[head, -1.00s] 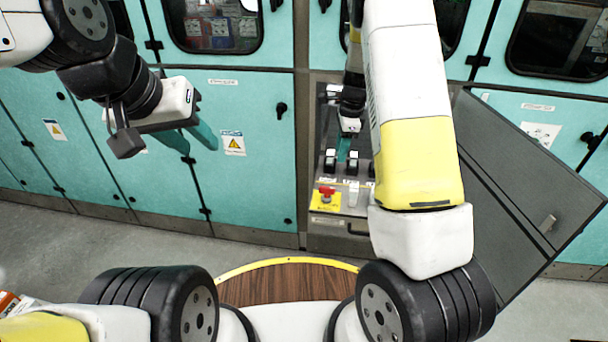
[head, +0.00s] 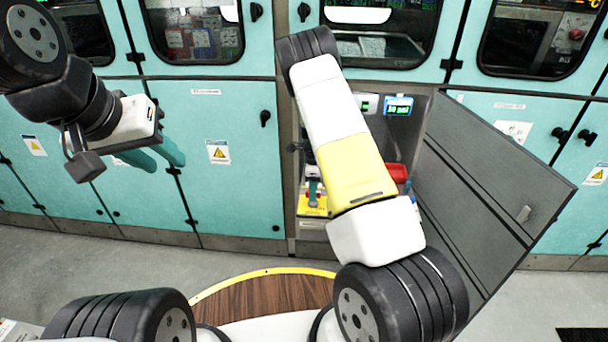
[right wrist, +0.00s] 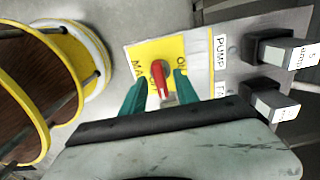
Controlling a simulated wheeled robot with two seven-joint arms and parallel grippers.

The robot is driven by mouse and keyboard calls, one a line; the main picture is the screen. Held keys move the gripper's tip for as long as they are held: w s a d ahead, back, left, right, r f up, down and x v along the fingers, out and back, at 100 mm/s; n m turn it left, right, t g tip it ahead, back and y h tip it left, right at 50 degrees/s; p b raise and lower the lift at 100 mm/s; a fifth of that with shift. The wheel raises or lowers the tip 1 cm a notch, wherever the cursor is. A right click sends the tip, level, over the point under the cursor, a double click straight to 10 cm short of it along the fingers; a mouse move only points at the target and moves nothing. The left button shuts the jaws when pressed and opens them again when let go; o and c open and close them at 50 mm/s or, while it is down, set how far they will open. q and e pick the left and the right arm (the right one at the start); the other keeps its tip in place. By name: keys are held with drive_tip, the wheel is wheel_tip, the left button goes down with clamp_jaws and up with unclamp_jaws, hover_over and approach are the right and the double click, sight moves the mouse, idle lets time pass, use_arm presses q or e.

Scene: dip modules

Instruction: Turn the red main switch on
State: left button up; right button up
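The red main switch (right wrist: 160,80) is a red handle on a yellow plate (right wrist: 142,57) at the end of a grey panel. Parts of black lettering show on the plate. My right gripper (right wrist: 161,84) has its two green fingers on either side of the red handle, with a visible gap on the left side, so it looks open around it. In the head view the right gripper (head: 314,188) is small, just above the yellow plate (head: 312,211), and partly hidden by my right arm. My left gripper (head: 168,163) is open and empty in front of the teal cabinets.
Black switches (right wrist: 265,95) with white labels sit beside the main switch, near a PUMP label (right wrist: 220,48). An open grey door (head: 485,190) stands right of the panel. A red object (head: 397,172) shows behind my right arm. Teal cabinet doors (head: 225,130) line the left.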

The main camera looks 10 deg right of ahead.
drive_tip(key=shift+c, duration=0.3)
clamp_jaws()
drive_tip(key=shift+n, duration=0.3)
drive_tip(key=n, duration=0.3)
drive_tip(key=shift+n, duration=0.4)
drive_tip(key=n, duration=0.4)
drive_tip(key=shift+n, duration=0.3)
drive_tip(key=n, duration=0.8)
drive_tip(key=shift+w+n, duration=0.1)
drive_tip(key=shift+n, duration=0.5)
